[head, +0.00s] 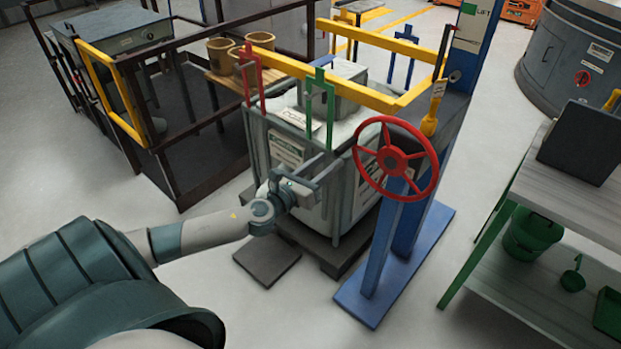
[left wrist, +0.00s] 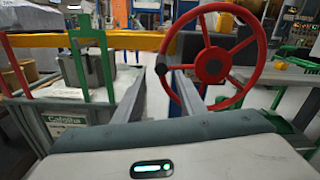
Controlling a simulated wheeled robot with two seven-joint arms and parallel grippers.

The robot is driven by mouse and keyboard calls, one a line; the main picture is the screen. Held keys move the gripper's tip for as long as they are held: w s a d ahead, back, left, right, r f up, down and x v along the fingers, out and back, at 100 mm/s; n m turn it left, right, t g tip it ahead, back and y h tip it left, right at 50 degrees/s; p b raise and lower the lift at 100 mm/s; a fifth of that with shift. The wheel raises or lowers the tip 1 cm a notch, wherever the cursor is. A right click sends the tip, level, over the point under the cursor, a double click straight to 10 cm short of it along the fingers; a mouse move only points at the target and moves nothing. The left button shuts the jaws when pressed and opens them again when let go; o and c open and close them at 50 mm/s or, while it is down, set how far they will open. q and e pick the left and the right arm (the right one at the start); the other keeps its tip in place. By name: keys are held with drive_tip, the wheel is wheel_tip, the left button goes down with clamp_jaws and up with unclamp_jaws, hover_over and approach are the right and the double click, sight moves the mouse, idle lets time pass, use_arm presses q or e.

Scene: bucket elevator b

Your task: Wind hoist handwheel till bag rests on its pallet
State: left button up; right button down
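The red handwheel (head: 392,158) is mounted on a blue post right of the bag. It also shows in the left wrist view (left wrist: 213,66), beyond the fingers. The pale grey bag (head: 286,150) sits under a yellow lifting frame (head: 345,87). A dark pallet (head: 341,261) lies beneath it. I cannot tell whether the bag touches the pallet. My left gripper (head: 325,168) is in front of the bag, left of the wheel and apart from it. In the left wrist view its two fingers are spread with nothing between them. My right gripper is not in view.
A blue column (head: 462,75) and base plate stand by the wheel. A grey bench (head: 575,197) with green legs is at right. A dark railed platform (head: 200,160) with brown pots is at left. Clear floor lies in front.

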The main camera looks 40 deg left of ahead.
use_arm(q)
drive_tip(key=shift+s+a+b, duration=0.15)
drive_tip(key=shift+s+b, duration=0.55)
drive_tip(key=shift+s, duration=2.25)
